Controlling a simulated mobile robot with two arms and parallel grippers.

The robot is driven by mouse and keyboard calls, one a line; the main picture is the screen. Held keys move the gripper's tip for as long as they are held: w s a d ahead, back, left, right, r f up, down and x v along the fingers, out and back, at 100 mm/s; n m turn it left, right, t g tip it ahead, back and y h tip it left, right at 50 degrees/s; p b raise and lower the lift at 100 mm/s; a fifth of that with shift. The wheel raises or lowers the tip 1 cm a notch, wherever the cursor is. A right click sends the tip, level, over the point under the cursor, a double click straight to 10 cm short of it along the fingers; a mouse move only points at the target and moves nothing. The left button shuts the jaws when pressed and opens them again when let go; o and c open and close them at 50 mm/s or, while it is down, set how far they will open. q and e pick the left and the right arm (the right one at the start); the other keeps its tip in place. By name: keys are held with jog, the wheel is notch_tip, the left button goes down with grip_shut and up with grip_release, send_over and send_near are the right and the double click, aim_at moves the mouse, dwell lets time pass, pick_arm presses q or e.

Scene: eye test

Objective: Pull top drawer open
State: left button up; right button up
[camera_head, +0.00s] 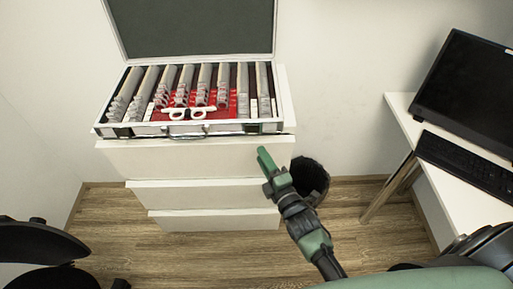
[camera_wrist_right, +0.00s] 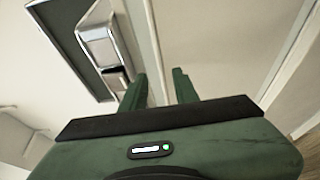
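The white cabinet's top drawer (camera_head: 200,158) is the uppermost of three white fronts in the head view. It appears shut, and I see no handle on it. My right gripper (camera_head: 264,154) is in front of the drawer's right part, close to its upper edge. In the right wrist view, its two green fingers (camera_wrist_right: 160,76) are apart with nothing clearly held between them. A pale edge runs up between the fingers there. Whether they touch the drawer I cannot tell. My left gripper is in neither view.
An open lens case (camera_head: 113,131) with rows of lenses stands on the cabinet. A black bin (camera_head: 312,178) stands right of the cabinet. A white desk (camera_head: 455,190) with a monitor (camera_head: 468,88) and keyboard (camera_head: 470,165) is at right. Wood floor (camera_head: 130,245) is clear before the cabinet.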

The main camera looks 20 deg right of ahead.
jog(key=w, duration=0.5)
jog(key=shift+w+a, duration=0.1)
jog(key=shift+a, duration=0.25)
grip_shut()
jog(key=shift+f, duration=0.1)
dwell(1.0)
